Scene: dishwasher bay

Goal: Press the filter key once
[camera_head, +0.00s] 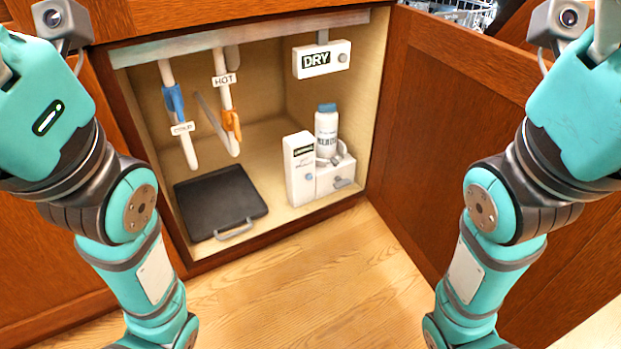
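Inside the open cabinet, a white upright box (299,168) stands on the floor at the right. It has a small dark green label, too small to read, and a round blue-grey button (309,177) on its front. I cannot tell whether this is the filter key. A white box marked DRY (322,59) hangs above it, with a grey round button (342,58). My two arms come up at the left and right sides of the head view, outside the cabinet. Neither gripper's fingers show, and nothing of mine touches the boxes.
A white bottle (327,132) with a blue cap sits in a white holder (336,181) right of the upright box. HOT (224,80) and COLD (182,128) pipes hang left. A dark tray (217,201) lies below them. The open door (450,130) bounds the right.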

